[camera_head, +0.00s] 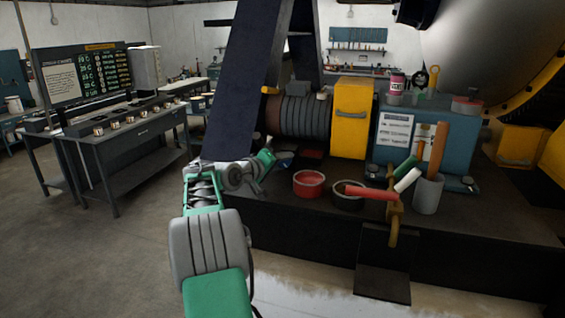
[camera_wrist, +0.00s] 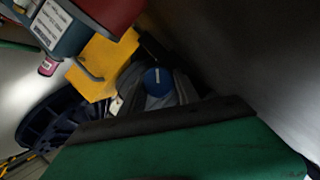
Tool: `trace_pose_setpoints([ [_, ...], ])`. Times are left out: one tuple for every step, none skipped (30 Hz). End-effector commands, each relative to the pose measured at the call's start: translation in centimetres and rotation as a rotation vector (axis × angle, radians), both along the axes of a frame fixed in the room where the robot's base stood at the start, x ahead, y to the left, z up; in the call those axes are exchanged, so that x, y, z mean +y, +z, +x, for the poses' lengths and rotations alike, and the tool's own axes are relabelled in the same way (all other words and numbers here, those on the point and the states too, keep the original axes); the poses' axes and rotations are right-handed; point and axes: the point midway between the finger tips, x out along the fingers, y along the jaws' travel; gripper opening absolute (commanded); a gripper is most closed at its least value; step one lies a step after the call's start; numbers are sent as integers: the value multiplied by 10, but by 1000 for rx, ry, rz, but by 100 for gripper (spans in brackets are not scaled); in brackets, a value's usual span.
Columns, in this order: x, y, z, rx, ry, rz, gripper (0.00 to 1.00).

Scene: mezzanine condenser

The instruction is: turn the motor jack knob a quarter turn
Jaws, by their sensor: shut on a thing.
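The motor jack knob (camera_wrist: 158,83) is a round blue knob with a white mark, in the middle of the wrist view. The mark stands nearly upright in that picture. My gripper (camera_wrist: 157,94) has grey fingers on either side of the knob and is shut on it. The fingertips are dark and partly hidden by my wrist's dark edge. In the head view my arm's green and grey end is beside the dark ribbed motor (camera_head: 303,115), low on its left. The knob cannot be made out in the head view.
A yellow box (camera_head: 352,120) with a handle adjoins the motor. A blue cabinet (camera_head: 455,135) stands right of it. A dark slanted column (camera_head: 240,75) rises behind my arm.

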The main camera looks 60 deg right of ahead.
Motion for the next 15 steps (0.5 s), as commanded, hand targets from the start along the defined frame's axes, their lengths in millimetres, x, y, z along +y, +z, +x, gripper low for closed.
trace_pose_setpoints([
  [0,0,0,-1,0,0,0],
  [0,0,0,-1,0,0,40],
  [0,0,0,-1,0,0,43],
  [0,0,0,-1,0,0,46],
  [0,0,0,-1,0,0,48],
  [0,0,0,-1,0,0,52],
  [0,0,0,-1,0,0,54],
  [0,0,0,-1,0,0,56],
  [0,0,0,-1,0,0,59],
  [0,0,0,-1,0,0,59],
  [0,0,0,-1,0,0,59],
  [0,0,0,-1,0,0,59],
  [0,0,0,-1,0,0,59],
  [0,0,0,-1,0,0,59],
  [0,0,0,-1,0,0,59],
])
